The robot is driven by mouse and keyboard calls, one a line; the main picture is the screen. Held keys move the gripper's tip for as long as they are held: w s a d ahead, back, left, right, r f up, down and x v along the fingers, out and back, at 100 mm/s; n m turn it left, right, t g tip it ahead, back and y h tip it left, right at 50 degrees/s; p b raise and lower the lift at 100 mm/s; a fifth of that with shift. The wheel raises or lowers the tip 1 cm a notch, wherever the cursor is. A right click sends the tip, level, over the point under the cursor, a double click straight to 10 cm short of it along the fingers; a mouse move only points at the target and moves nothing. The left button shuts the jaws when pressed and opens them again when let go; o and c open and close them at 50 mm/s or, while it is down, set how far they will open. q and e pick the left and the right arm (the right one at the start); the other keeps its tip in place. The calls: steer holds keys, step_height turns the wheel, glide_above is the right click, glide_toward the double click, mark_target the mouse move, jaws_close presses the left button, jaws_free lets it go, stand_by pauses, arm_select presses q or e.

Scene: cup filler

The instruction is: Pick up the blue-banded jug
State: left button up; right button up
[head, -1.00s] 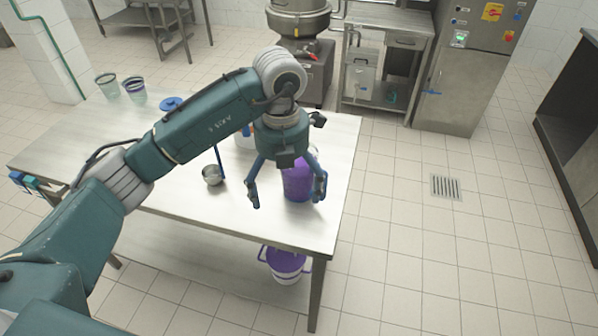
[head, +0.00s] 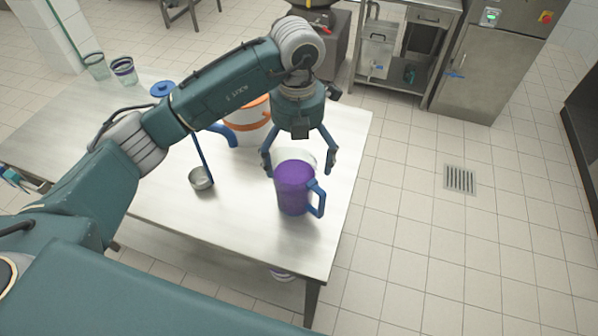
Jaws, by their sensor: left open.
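A clear jug (head: 292,190) filled with purple stands upright on the steel table (head: 230,225) near its right end. Its blue handle points right and toward me; I cannot make out a blue band on it. My left gripper (head: 299,168) is open, pointing down, with one finger on each side of the jug's rim in the picture. The fingers seem above or just behind the jug, and I see no clear contact. Two clear cups stand at the table's far left, one with a dark blue band (head: 124,71), the other greenish (head: 95,66). My right gripper is not in view.
A white bucket with orange bands (head: 240,126) stands behind my arm, near the gripper. A ladle (head: 201,179) with a blue handle lies left of the jug. A blue lid-like piece (head: 162,89) is farther back. The table's front right is clear.

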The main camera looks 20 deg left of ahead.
arm_select(q)
steer(key=f, duration=0.1)
steer(key=s+f+p, duration=0.1)
steer(key=f, duration=0.1)
steer(key=shift+s+f, duration=0.15)
steer(key=shift+f, duration=0.15)
steer(key=shift+a+f+p, duration=0.1)
steer(key=shift+f+p, duration=0.3)
steer(key=f+p, duration=0.2)
steer(key=f, duration=0.1)
steer(key=shift+a+f, duration=0.2)
steer(key=shift+f, duration=0.1)
steer(key=shift+s+f, duration=0.1)
steer(key=shift+f, duration=0.35)
steer(key=shift+c, duration=0.3)
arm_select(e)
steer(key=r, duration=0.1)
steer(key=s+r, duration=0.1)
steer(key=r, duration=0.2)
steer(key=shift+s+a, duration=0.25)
